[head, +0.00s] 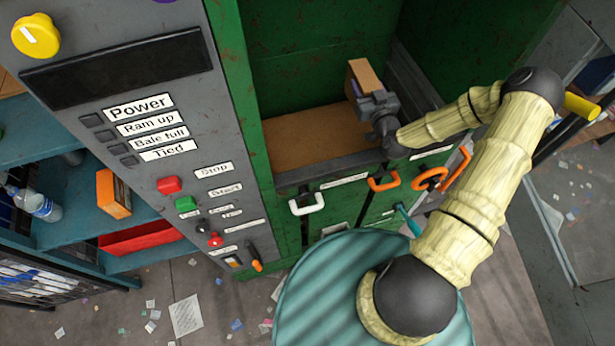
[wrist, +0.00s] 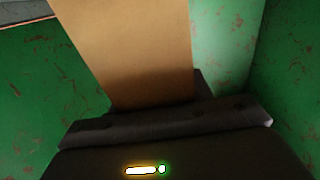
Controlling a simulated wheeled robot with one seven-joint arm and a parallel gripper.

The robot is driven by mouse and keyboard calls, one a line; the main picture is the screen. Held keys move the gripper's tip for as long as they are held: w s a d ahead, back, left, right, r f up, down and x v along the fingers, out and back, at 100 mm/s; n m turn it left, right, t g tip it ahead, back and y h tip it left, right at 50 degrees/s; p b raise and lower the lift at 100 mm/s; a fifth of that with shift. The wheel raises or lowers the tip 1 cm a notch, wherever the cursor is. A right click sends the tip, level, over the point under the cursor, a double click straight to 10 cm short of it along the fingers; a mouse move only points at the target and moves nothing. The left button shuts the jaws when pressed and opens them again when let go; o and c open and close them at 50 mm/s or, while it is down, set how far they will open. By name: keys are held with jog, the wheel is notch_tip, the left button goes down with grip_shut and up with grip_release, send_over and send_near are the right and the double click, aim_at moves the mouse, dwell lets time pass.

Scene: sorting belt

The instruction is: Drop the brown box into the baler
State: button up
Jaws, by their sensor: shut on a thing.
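The brown box (head: 364,76) is held by my gripper (head: 359,90) inside the open front of the green baler (head: 322,45). My gripper is shut on the box, which is upright and slightly tilted in the head view. The box (wrist: 135,50) fills the upper middle of the wrist view, with the dark gripper body (wrist: 170,125) below it. A flat brown surface (head: 315,138) lies in the baler chamber, to the left of and below the box. The fingertips are mostly hidden.
A grey control panel (head: 150,80) with labelled buttons stands left of the opening. White (head: 307,205) and orange (head: 384,182) handles stick out below the chamber's front edge. Blue shelves (head: 75,190) with an orange box (head: 113,194) stand further left. Scraps litter the floor.

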notch_tip(320, 180, down, 6)
jog(key=b, duration=0.3)
jog(key=shift+r, duration=0.1)
jog(key=o, duration=1)
jog(key=shift+r+b, duration=1.55)
jog(key=shift+r, duration=3.45)
